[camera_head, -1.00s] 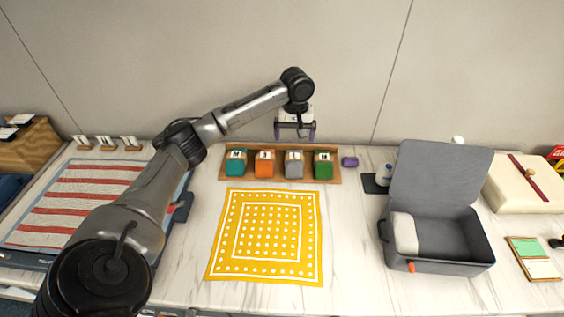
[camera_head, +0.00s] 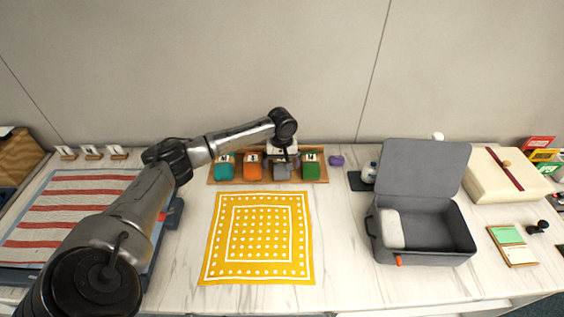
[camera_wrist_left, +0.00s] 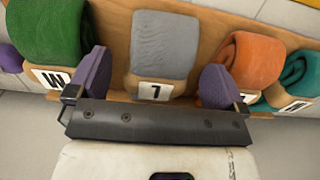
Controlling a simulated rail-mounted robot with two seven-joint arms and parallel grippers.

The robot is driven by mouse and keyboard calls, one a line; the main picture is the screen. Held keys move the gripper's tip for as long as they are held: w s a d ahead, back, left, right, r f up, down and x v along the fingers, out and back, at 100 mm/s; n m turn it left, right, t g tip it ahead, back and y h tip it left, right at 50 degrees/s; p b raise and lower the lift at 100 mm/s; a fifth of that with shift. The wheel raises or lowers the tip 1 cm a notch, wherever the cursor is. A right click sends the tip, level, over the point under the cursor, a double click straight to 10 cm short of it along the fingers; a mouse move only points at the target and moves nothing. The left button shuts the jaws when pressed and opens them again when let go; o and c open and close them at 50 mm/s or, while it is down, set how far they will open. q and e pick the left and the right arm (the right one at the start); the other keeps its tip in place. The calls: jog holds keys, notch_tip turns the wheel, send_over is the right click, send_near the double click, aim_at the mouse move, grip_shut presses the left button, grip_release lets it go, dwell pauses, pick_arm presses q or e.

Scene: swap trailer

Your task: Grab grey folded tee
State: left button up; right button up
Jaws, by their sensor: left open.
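The grey folded tee (camera_head: 281,172) lies in a wooden tray (camera_head: 212,181) at the back of the table, between an orange and a green folded tee. In the left wrist view the grey tee (camera_wrist_left: 165,45) shows with a white tag in front of it. My left gripper (camera_head: 283,163) is over the grey tee and partly hides it in the head view. In the wrist view its two purple fingers (camera_wrist_left: 155,82) are apart, one on each side of the tee's near end. I cannot tell if they touch it. My right gripper is not in view.
The teal (camera_head: 225,167), orange (camera_head: 253,167) and green (camera_head: 311,168) folded tees stand close beside it. A yellow patterned cloth (camera_head: 258,238) lies in front. An open grey case (camera_head: 425,252) stands to the right. A small purple item (camera_head: 336,160) lies right of the tray.

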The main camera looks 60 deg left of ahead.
pick_arm(q)
jog(key=shift+f, duration=1.45)
jog(key=shift+c, duration=0.4)
jog(key=c, duration=1)
jog(key=shift+r, duration=0.1)
